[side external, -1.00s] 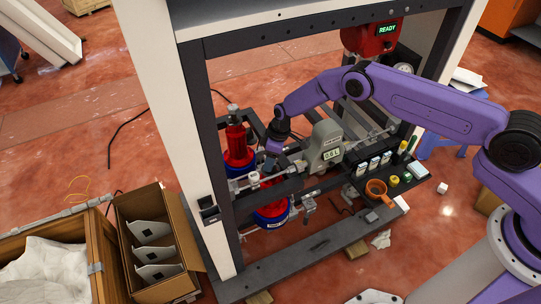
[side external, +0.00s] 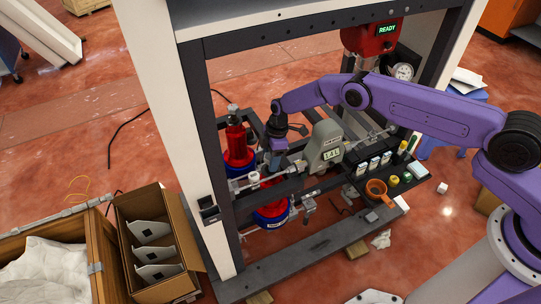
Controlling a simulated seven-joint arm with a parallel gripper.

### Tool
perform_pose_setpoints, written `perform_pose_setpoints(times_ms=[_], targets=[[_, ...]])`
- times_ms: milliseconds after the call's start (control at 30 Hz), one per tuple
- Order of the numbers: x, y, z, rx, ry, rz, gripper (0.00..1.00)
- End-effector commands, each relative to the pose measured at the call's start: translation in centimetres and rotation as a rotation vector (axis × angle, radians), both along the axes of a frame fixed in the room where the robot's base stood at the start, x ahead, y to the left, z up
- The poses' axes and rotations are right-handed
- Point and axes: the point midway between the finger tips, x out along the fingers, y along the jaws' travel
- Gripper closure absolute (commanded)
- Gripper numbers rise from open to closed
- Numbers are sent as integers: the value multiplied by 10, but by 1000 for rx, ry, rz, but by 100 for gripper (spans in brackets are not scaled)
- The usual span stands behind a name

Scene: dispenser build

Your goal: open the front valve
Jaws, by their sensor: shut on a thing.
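My gripper (side external: 275,163) points down among the pipework inside the frame. It is shut on a small part there, which seems to be the handle of the front valve; fingers and rails mostly hide it. The front red bottle with a blue band (side external: 271,214) hangs low, just below my gripper. A second red bottle with a blue band (side external: 236,138) stands behind and to the left. A white-capped fitting (side external: 254,178) sits left of my gripper. The valve's exact angle is too small to tell.
A dark tray (side external: 413,184) holds vials and an orange cup (side external: 376,188). The frame's white post (side external: 193,150) stands left. A red head reading READY (side external: 385,32) hangs above.

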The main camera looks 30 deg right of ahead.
Motion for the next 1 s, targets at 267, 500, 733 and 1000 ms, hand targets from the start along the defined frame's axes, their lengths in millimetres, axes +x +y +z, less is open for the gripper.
perform_pose_setpoints(times_ms=[267,500,733,1000], targets=[[0,-2,0,-1,3,60,84],[0,-2,0,-2,2,59,84],[0,-2,-1,-2,1,232,84],[0,-2,0,-2,3,361,84]])
